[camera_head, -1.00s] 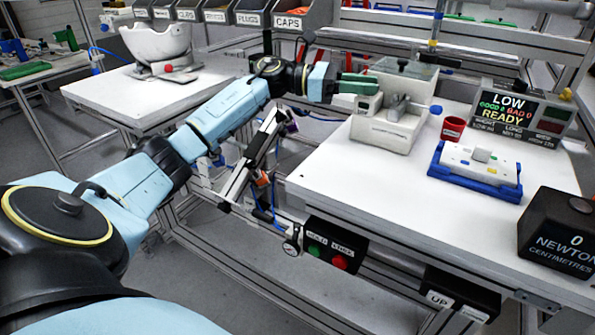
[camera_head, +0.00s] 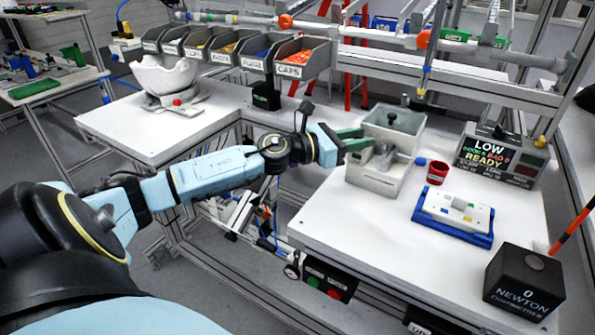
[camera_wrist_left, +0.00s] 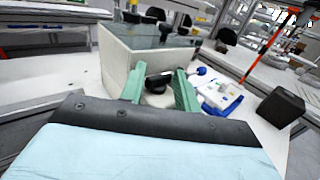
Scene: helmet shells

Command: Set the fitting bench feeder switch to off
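The bench feeder (camera_head: 376,181) is a pale grey box with an open-topped hopper and a silver chute-like part, standing on the white bench. My left gripper (camera_head: 362,139) reaches it from the left, with green fingers at its left side. In the left wrist view the two green fingers (camera_wrist_left: 160,90) are apart. A round black knob (camera_wrist_left: 157,83) on the feeder side (camera_wrist_left: 115,62) shows between them. I cannot tell whether the fingers touch it. Its marking and position cannot be read. My right gripper is not in view.
A red cup (camera_head: 437,173), a blue tray (camera_head: 452,232) with a white plate, a READY display (camera_head: 497,155) and a black NEWTON box (camera_head: 524,281) stand right of the feeder. Labelled bins (camera_head: 302,62) are behind. A white helmet shell (camera_head: 163,77) is on the left bench.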

